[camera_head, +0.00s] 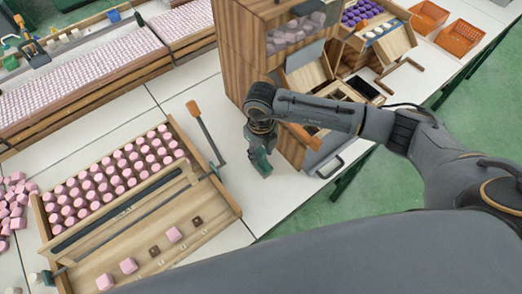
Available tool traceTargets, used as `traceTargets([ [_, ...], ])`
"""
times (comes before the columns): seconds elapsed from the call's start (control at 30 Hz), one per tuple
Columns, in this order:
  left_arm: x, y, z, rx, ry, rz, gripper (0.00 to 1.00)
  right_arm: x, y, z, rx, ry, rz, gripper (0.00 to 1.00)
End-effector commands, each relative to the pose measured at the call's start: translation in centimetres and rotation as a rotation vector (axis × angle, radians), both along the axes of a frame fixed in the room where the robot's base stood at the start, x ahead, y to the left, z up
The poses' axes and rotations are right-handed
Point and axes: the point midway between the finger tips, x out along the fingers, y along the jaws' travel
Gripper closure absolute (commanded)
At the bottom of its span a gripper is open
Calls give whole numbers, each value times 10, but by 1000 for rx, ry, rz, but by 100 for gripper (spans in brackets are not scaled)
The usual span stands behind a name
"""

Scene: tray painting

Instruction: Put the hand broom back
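I cannot clearly make out a hand broom in this view. An orange-brown strip (304,137) shows just below my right forearm at the cabinet's front, but I cannot tell what it is. My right gripper (262,170) points down over the white table, beside the lower left side of the wooden cabinet (239,62). Its dark green fingers look close together, and nothing clearly shows between them. My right arm hides part of the cabinet front. My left gripper is not in view.
A wooden tray (222,212) with rows of pink blocks stands left of the gripper, with an orange-handled lever (194,110) rising at its corner. Loose pink blocks (14,200) lie far left. Orange baskets (458,37) stand top right. White table is clear around the gripper.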

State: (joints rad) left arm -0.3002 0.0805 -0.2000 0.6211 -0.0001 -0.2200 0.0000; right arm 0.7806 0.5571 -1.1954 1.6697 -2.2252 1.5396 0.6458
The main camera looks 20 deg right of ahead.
Motion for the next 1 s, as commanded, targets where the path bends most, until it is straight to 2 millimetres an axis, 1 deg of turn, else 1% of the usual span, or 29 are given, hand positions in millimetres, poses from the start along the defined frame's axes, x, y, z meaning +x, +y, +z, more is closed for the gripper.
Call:
traceTargets([
  [0.27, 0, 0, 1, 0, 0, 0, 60, 0, 0, 1, 0, 0, 0, 59],
  [0.33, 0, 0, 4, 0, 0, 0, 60, 0, 0, 5, 0, 0, -1, 59],
  [0.4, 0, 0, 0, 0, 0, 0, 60, 1, 0, 9, 1, -2, 0, 59],
  [0.47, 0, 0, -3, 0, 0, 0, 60, 1, 0, 18, 1, -4, 0, 59],
  [0.8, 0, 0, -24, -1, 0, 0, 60, 1, 0, 90, 2, -6, 1, 59],
  [0.9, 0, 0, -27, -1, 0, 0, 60, 1, 0, 106, 0, -3, 1, 59],
  [1.0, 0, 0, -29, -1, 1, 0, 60, 1, 0, 116, 1, -2, 0, 59],
])
